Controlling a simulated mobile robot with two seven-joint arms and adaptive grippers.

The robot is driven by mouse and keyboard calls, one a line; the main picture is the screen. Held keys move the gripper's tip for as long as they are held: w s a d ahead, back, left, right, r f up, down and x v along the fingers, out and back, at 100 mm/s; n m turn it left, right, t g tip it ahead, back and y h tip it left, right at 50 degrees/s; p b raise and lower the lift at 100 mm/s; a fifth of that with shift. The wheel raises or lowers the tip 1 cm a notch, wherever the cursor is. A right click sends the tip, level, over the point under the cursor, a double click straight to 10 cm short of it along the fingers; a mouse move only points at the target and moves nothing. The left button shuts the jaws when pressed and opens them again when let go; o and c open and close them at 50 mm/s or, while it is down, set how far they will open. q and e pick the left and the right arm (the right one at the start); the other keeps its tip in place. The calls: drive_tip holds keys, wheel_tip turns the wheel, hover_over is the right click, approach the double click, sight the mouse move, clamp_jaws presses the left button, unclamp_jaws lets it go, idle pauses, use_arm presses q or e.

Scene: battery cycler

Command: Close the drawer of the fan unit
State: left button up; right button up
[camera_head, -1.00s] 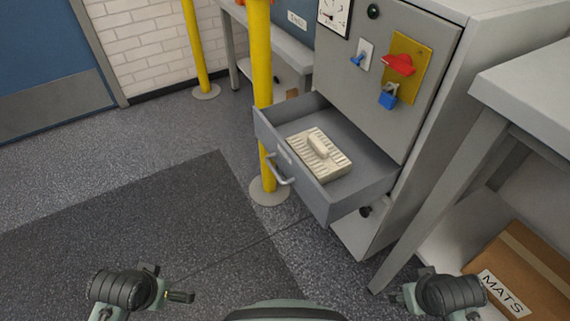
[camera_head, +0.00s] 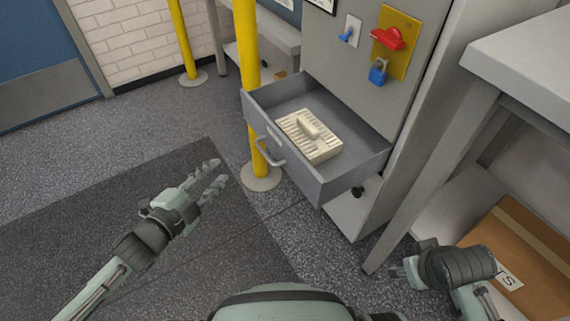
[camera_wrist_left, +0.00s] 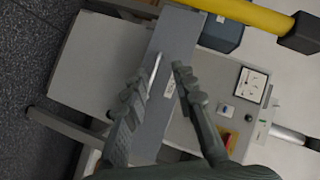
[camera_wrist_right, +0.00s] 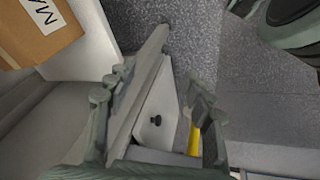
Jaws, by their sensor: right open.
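The fan unit's grey drawer (camera_head: 300,165) stands pulled out of the grey cabinet (camera_head: 352,80) in the head view. It holds a cream ribbed block with a raised grip (camera_head: 310,136). The drawer's bar handle (camera_head: 270,151) is on its front panel. My left gripper (camera_head: 214,180) is open and empty, left of the drawer front and apart from it. In the left wrist view the drawer front (camera_wrist_left: 166,80) and handle (camera_wrist_left: 154,74) show beyond the open left fingers (camera_wrist_left: 158,85). My right gripper (camera_head: 402,270) is low, right of the drawer; the right wrist view shows its open fingers (camera_wrist_right: 160,85).
A yellow post (camera_head: 247,60) stands close to the drawer's left side. A grey table (camera_head: 520,60) stands at right, with a cardboard box (camera_head: 520,250) beneath it. A red switch (camera_head: 388,39) and blue padlock (camera_head: 378,71) are on the cabinet front.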

use_arm(q)
drive_tip(key=s+d+m+h, duration=0.1)
drive_tip(key=m+h, duration=0.1)
drive_tip(key=d+r+m+g+h, duration=0.1)
drive_tip(key=m+h, duration=0.1)
drive_tip(key=m, duration=0.1)
drive_tip(key=s+d+m+h, duration=0.1)
drive_tip(key=m, duration=0.1)
drive_tip(key=shift+s+d+r+g+h, duration=0.15)
drive_tip(key=shift+s+r+g+h, duration=0.15)
drive_tip(key=shift+r+h, duration=0.1)
drive_tip(key=c, duration=0.5)
drive_tip(key=s+m+g+h, duration=0.2)
drive_tip(key=m, duration=0.1)
drive_tip(key=s+m+h, duration=0.1)
drive_tip(key=shift+s+d+r+m+g, duration=0.25)
drive_tip(key=shift+d+r+m+g, duration=0.05)
drive_tip(key=shift+d+m+g, duration=0.1)
clamp_jaws()
approach(298, 159)
drive_tip(key=x, duration=0.5)
drive_tip(key=shift+w+d, duration=0.1)
drive_tip(key=shift+w, duration=0.15)
drive_tip(key=shift+w+d, duration=0.25)
drive_tip(key=shift+d, duration=0.35)
use_arm(e)
drive_tip(key=shift+w, duration=0.2)
drive_tip(key=shift+s, duration=0.1)
